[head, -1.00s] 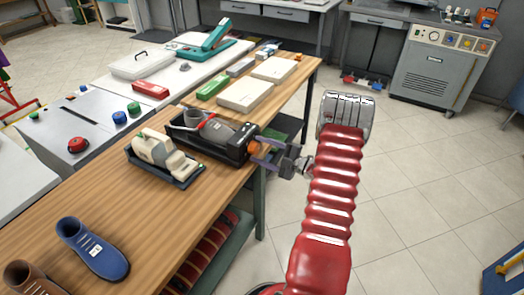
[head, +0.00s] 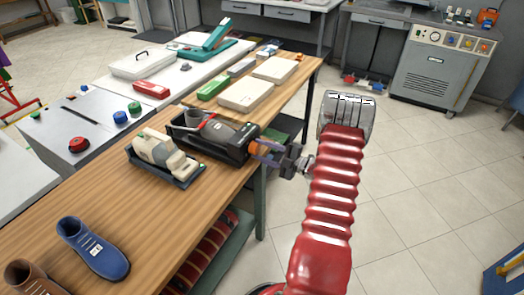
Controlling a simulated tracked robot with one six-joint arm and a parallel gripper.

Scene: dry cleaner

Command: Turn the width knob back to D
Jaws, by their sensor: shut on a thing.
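The width knob (head: 257,148) is orange and sits on the right end of a black shoe-stretching device (head: 236,150) near the table's right edge. A dark grey shoe-shaped form (head: 222,132) and a red lever (head: 206,123) lie in that device. My gripper (head: 264,150) reaches in from the right and is shut on the knob, with a finger on either side of it. The letter markings are too small to read, so I cannot tell which letter the knob points to.
A second device with a cream form (head: 160,150) stands in front of it to the left. A blue shoe (head: 92,248) and a brown shoe (head: 32,278) stand at the near end of the wooden table (head: 160,222). Pale boxes (head: 246,94) lie behind. The tiled floor at right is clear.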

